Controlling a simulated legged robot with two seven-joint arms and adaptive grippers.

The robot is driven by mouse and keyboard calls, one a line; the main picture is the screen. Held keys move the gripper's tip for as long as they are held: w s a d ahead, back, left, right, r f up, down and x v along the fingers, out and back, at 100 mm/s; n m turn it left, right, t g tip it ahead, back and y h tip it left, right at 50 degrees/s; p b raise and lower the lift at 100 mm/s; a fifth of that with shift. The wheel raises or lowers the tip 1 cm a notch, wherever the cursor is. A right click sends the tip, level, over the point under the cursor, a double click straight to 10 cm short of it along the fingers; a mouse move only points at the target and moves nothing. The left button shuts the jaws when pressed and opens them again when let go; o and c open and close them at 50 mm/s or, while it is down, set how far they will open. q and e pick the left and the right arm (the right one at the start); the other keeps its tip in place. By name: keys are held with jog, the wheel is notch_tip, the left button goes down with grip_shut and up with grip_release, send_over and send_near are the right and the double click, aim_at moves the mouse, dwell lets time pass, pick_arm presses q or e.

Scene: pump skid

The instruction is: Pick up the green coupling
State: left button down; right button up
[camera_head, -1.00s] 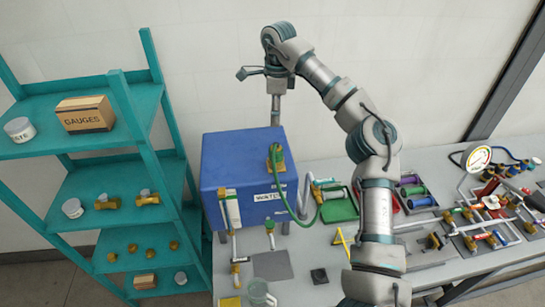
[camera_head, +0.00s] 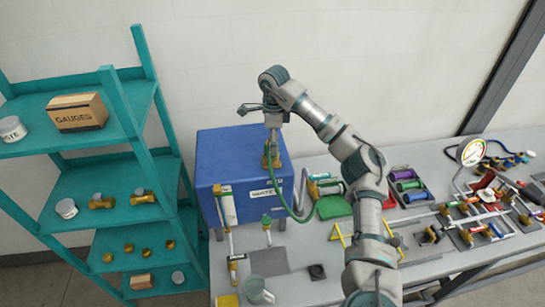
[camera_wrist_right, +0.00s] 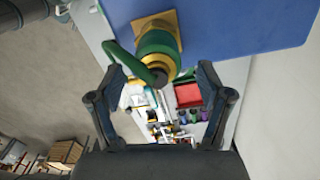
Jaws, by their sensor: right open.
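The green coupling (camera_wrist_right: 157,47) sits on a square brass plate on the blue tank, with a green hose beside it. In the head view the coupling (camera_head: 271,161) is small and partly covered by my right gripper (camera_head: 272,138), which points down just above it. In the right wrist view my right gripper (camera_wrist_right: 160,75) is open. Its two fingers are spread to either side, and the coupling's dark near end lies between the tips. No contact shows. My left gripper is not in view.
The blue tank (camera_head: 225,165) stands on the grey workbench (camera_head: 310,250). The green hose (camera_head: 297,213) loops down its right side. A teal shelf (camera_head: 60,190) with fittings stands at left.

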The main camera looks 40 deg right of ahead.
jog(key=f, duration=0.1)
jog(key=f+p, duration=0.1)
jog(key=shift+w+f, duration=0.25)
jog(key=shift+f, duration=0.1)
jog(key=shift+a+f, duration=0.3)
jog(key=shift+f, duration=0.1)
jog(key=shift+a+r, duration=0.1)
jog(key=shift+a, duration=0.1)
jog(key=shift+c, duration=0.5)
jog(key=c, duration=0.4)
jog(key=shift+d, duration=0.1)
jog(key=c, duration=0.9)
jog(key=shift+o, duration=0.2)
